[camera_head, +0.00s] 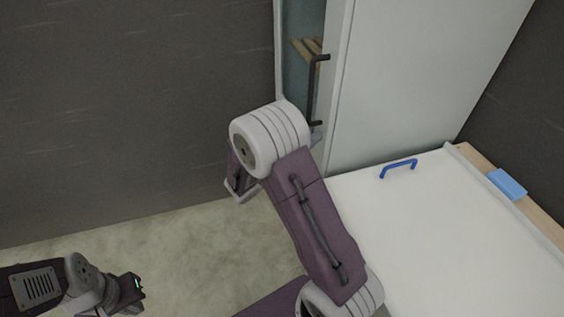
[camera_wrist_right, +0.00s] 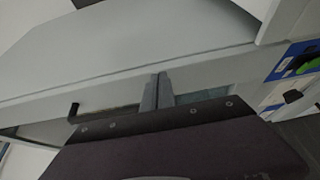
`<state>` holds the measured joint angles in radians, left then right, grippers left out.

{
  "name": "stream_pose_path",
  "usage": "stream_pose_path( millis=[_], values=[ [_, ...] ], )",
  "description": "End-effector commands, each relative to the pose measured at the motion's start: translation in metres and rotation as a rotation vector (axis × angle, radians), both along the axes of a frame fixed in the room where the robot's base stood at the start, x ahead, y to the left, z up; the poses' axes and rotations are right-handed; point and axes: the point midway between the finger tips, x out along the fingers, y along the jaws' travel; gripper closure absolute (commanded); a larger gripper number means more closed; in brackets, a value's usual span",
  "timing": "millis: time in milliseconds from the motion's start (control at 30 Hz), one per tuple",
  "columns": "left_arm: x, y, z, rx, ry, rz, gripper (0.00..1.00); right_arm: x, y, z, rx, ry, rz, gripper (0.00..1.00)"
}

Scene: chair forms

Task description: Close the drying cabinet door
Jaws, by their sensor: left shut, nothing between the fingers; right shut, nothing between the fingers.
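The drying cabinet (camera_head: 430,75) is a tall pale grey box at the top right in the head view. Its door (camera_head: 335,50) has a pale frame and a glass pane, seen at a steep angle, with a dark bar handle (camera_head: 312,90). I cannot tell how far the door stands open. A dark handle end (camera_wrist_right: 73,112) shows in the right wrist view. My right gripper (camera_wrist_right: 160,80) is shut and empty, its fingertips over the pale frame; contact is unclear. In the head view my arm mostly hides it. My left gripper (camera_head: 138,288) is shut and empty at the lower left, away from the cabinet.
Wooden slats (camera_head: 303,48) show behind the glass. A white worktop (camera_head: 460,230) lies right of my right arm, with a blue handle-shaped piece (camera_head: 399,168) and a blue block (camera_head: 507,184) at its wooden edge. The pale floor (camera_head: 200,250) left of the cabinet is clear.

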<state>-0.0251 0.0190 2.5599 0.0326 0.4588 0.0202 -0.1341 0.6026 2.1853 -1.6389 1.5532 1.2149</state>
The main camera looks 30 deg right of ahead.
Motion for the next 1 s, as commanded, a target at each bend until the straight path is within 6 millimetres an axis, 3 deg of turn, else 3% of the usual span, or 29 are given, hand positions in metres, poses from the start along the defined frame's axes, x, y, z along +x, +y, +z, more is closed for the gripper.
stream_pose_path(
  millis=[200,433,867,933,1000],
  values=[
    [0.0,0.0,-0.01,0.0,0.0,0.0,1.0,-0.024,0.051,-0.001,0.0,0.0,0.012,1.0],
    [0.0,0.0,-0.012,0.0,0.0,0.0,1.0,-0.045,0.084,0.0,0.0,0.0,0.009,1.0],
    [0.0,0.0,-0.011,0.0,0.0,0.0,1.0,-0.049,0.089,0.001,0.0,0.0,0.004,1.0],
    [0.0,0.0,-0.004,0.0,0.0,0.0,1.0,-0.052,0.08,0.011,0.005,-0.01,-0.024,1.0],
    [0.0,0.0,0.009,0.0,0.0,0.0,1.0,-0.062,0.06,0.036,0.026,-0.055,-0.088,1.0]
  ],
)
